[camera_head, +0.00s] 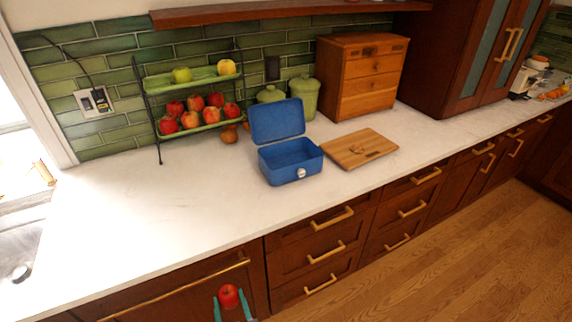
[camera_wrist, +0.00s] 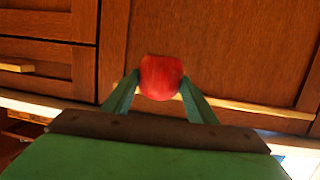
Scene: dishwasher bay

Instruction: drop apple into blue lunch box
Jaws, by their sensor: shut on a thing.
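A red apple (camera_head: 228,296) is held between the two teal fingers of my gripper (camera_head: 231,303), low in front of the cabinet fronts and below the counter edge. In the wrist view the apple (camera_wrist: 160,77) sits between the fingertips of my gripper (camera_wrist: 158,85), which are shut on it. The blue lunch box (camera_head: 290,163) stands on the white counter with its lid (camera_head: 277,121) up and tilted back. Its inside looks empty from here. My gripper is in front of it, lower and to the left.
A wooden cutting board (camera_head: 375,146) lies right of the lunch box. A two-tier rack (camera_head: 192,77) of apples and green canisters (camera_head: 304,96) stand behind. A wooden drawer box (camera_head: 362,85) is at the back. The counter's left front (camera_head: 150,220) is clear. Drawer handles (camera_head: 332,217) stick out below.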

